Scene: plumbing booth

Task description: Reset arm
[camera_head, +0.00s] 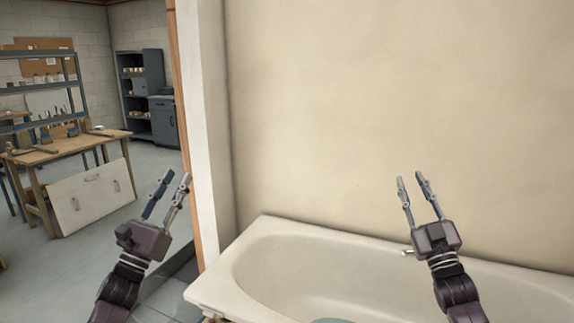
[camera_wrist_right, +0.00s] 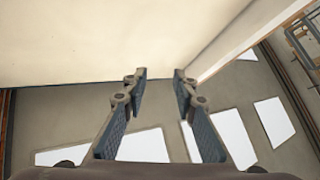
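My left gripper (camera_head: 168,192) is raised at the left of the head view, in front of the white wall edge and the floor of the room beyond. Its two fingers point up and stand apart, with nothing between them. My right gripper (camera_head: 413,187) is raised above the bathtub, in front of the beige wall. Its fingers also point up and are apart and empty. In the right wrist view its two fingers (camera_wrist_right: 160,78) show a clear gap with nothing held.
A white bathtub (camera_head: 262,240) stands along the beige wall (camera_head: 390,90), with a small metal fitting (camera_head: 408,252) near its far rim. A wooden workbench (camera_head: 75,145), a white panel (camera_head: 92,200) and a dark shelf unit (camera_head: 143,75) stand at the left. Open floor lies between them.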

